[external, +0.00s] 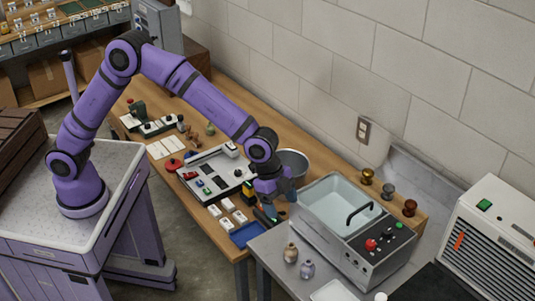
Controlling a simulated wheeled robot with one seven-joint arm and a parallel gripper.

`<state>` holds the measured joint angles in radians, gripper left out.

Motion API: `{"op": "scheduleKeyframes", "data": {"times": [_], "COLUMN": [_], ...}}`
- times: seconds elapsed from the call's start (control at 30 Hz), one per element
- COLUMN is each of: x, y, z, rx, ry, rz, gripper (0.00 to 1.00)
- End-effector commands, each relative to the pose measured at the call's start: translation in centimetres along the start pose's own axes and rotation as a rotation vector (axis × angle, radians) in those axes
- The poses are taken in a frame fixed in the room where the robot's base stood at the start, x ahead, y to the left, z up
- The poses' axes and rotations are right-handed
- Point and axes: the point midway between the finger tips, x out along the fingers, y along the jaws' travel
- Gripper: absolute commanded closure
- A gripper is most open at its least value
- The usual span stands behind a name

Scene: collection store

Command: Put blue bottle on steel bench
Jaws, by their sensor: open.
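A small bluish-grey bottle (307,269) stands upright on the grey steel bench (270,252), to the right of a brownish one. It is the only bottle in view that looks blue, though its colour is muted. My gripper (273,211) points down over the right end of the wooden table, close to the steel bench's back left corner. It is open, and I see nothing held in it. It is up and left of the bluish bottle, clear of it. Small dark and teal items just below the fingers are too small to name.
A brownish bottle (290,253) stands beside the bluish one. A sink-like tank (340,208) with a control panel is right of my gripper. A metal bowl (293,163) is behind it. A blue tray (245,235) and white blocks lie left. The bench's front left is clear.

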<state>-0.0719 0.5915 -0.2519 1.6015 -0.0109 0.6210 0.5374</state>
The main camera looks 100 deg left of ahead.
Motion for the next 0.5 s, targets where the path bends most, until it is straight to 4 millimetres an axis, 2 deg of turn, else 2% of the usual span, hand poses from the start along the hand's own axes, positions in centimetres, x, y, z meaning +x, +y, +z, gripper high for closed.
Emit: {"op": "scheduleKeyframes", "data": {"times": [0.03,0.1,0.27,0.5], "x": [-2.5,-5.4,-11.6,-19.8], "y": [0.6,1.2,3.0,6.1], "z": [0.5,1.5,4.1,9.4], "rx": [-0.01,-0.028,-0.076,-0.165], "ry": [-0.001,-0.007,-0.015,-0.016], "rz": [-0.016,-0.034,-0.075,-0.133], "gripper": [0.29,0.29,0.29,0.29]}}
